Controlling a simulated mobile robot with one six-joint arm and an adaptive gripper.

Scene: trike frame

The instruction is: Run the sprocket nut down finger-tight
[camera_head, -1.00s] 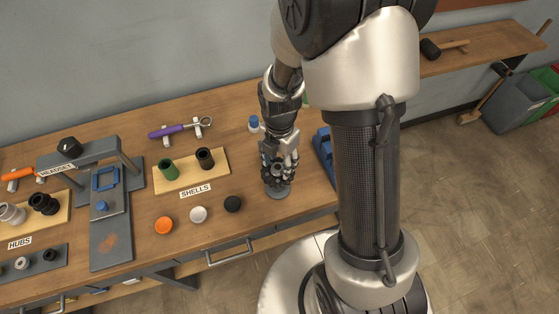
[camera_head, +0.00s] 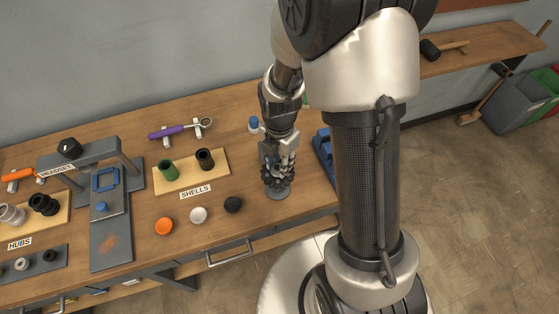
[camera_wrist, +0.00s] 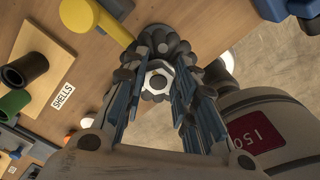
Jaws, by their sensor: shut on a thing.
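My gripper (camera_head: 277,172) points down over a small grey round stand (camera_head: 278,192) near the front right of the bench. In the wrist view its fingers (camera_wrist: 160,85) close around a pale hexagonal nut (camera_wrist: 158,77). The nut sits at the centre of a dark, knobbly sprocket-like part (camera_wrist: 152,48), which shows around and behind the fingertips. The fingers hide much of that part. I cannot tell how far down the nut sits on its thread.
To the left are the SHELLS board (camera_head: 187,178) with a green and a black shell, and orange, white and black caps (camera_head: 198,214). A purple-handled wrench (camera_head: 182,129) lies behind. A blue block (camera_head: 325,155) stands close on the right.

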